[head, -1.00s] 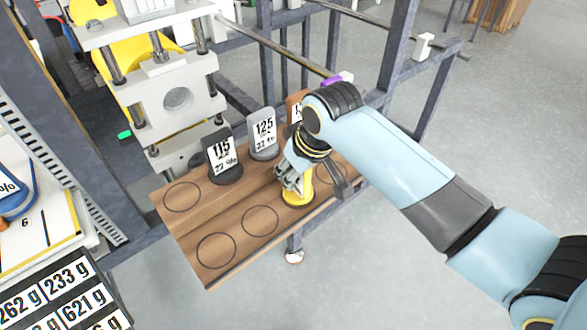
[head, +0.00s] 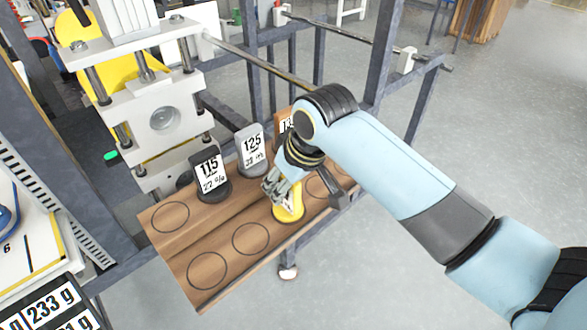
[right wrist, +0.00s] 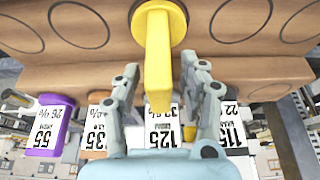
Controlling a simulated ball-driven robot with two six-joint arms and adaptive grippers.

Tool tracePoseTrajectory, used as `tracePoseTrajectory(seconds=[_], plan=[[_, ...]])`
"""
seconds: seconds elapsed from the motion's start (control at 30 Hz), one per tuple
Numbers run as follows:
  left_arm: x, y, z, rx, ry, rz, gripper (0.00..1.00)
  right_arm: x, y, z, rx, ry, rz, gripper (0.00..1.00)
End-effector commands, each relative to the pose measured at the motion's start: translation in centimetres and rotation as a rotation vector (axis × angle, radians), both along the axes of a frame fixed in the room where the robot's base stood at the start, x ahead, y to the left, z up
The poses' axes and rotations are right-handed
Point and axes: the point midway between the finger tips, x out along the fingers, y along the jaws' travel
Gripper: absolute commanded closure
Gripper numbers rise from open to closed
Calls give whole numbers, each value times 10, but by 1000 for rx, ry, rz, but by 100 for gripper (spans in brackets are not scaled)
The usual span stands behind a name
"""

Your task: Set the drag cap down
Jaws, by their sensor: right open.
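A yellow drag cap (head: 289,211) stands on the front row of a wooden board (head: 200,232). It has a round base and an upright handle, and it shows in the right wrist view (right wrist: 158,62). My right gripper (head: 276,188) is at the cap, with one finger on each side of the handle. In the right wrist view the fingers (right wrist: 160,74) are spread, with gaps to the handle. The gripper hides part of the cap in the head view. My left gripper is not in view.
Behind stand a dark cap labelled 115 (head: 211,178), a grey one labelled 125 (head: 252,153) and a brown one (head: 284,124), partly hidden by my arm. A purple one (right wrist: 47,120) shows in the right wrist view. Ringed spots (head: 250,238) on the board's left are empty.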

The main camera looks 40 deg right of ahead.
Motion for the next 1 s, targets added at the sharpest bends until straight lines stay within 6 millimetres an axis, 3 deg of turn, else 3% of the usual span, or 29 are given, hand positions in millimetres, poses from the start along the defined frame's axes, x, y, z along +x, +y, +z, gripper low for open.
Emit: tracePoseTrajectory(seconds=[0.2,0.4,0.6,1.0], plan=[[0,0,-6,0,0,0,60,-19,-2,46,-2,-3,1,57],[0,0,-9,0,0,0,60,-32,-3,78,-1,-1,1,57],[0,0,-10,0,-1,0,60,-37,-3,89,-1,0,1,57],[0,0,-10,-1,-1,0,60,-37,-3,89,0,1,1,57]])
